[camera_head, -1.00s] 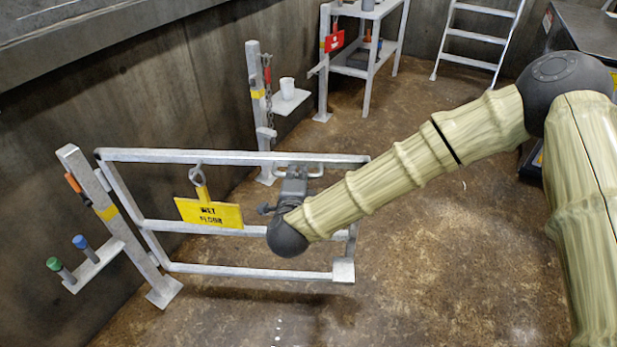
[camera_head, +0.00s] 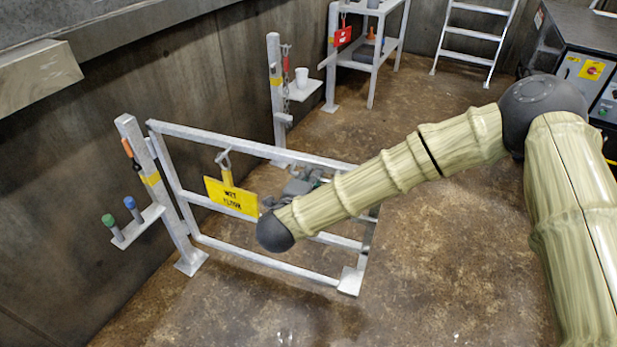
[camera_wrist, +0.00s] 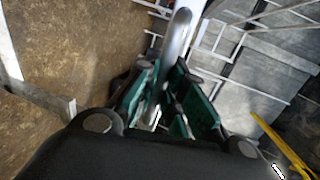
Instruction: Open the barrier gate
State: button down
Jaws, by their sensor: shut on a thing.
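The barrier gate (camera_head: 220,139) is a grey metal frame of bars, hung at its left end on a grey post (camera_head: 168,195). It stands out from the wall, apart from the far post (camera_head: 275,90) with the hanging chain. A yellow wet-floor sign (camera_head: 230,197) hangs from its top bar. My gripper (camera_head: 303,183) is at the gate's upper part, near its free end, partly hidden by my arm. In the wrist view, its teal fingers (camera_wrist: 172,98) are closed around a grey handle bar (camera_wrist: 177,40).
A small shelf with green and blue-topped handles (camera_head: 130,212) sits beside the hinge post. A white cup (camera_head: 301,77), a rack (camera_head: 378,40), a ladder (camera_head: 475,38) and a dark cabinet (camera_head: 575,60) stand behind. The brown floor right of the gate is clear.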

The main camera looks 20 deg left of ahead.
jog(key=shift+d, duration=0.15)
jog(key=c, duration=1.5)
grip_release()
jog(key=shift+d, duration=0.1)
jog(key=v, duration=1.2)
jog(key=shift+a, duration=0.25)
